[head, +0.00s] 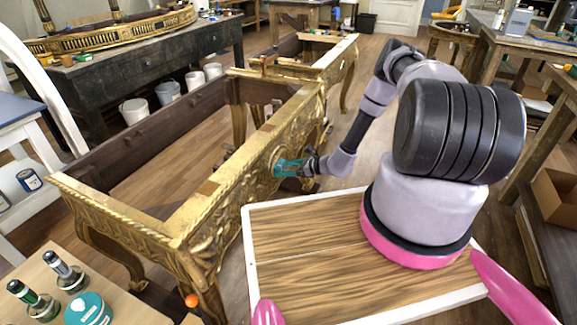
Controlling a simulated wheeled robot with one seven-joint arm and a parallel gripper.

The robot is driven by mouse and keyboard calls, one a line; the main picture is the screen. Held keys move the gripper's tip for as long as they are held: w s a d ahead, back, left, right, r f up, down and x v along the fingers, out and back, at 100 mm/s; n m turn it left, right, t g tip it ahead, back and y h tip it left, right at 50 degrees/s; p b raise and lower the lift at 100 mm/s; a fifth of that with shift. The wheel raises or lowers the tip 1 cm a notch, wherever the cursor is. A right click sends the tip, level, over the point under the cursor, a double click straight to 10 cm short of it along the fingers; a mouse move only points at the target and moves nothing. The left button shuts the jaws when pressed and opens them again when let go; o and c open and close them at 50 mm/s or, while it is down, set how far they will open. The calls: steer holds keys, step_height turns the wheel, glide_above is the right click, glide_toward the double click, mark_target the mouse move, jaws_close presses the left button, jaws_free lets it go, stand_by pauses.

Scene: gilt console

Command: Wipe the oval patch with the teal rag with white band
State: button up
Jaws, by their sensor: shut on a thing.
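The gilt console (225,205) is a long carved gold frame with an open top, running from the lower left toward the back. My gripper (303,168) is at the carved outer side of its long gold rail. It is shut on the teal rag (287,168), which is at the rail's face; whether it presses on the surface I cannot tell. The rag's white band is too small to make out. The oval patch seems to lie at the rag, with a curved edge showing around it, but it is mostly hidden by the rag and gripper.
A small table (125,305) at the lower left holds bottles and a teal-lidded tin (88,309). An orange-tipped item (192,300) is near the console's front corner. A dark workbench (150,75) with buckets stands behind. Bare wooden floor (345,115) lies right of the console.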

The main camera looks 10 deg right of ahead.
steer(key=shift+s+a, duration=0.25)
steer(key=shift+s, duration=0.1)
steer(key=s+d, duration=0.3)
steer(key=d, duration=0.2)
steer(key=shift+s, duration=0.25)
stand_by(0.4)
steer(key=shift+s+d, duration=0.9)
steer(key=shift+d, duration=0.25)
steer(key=shift+r, duration=0.1)
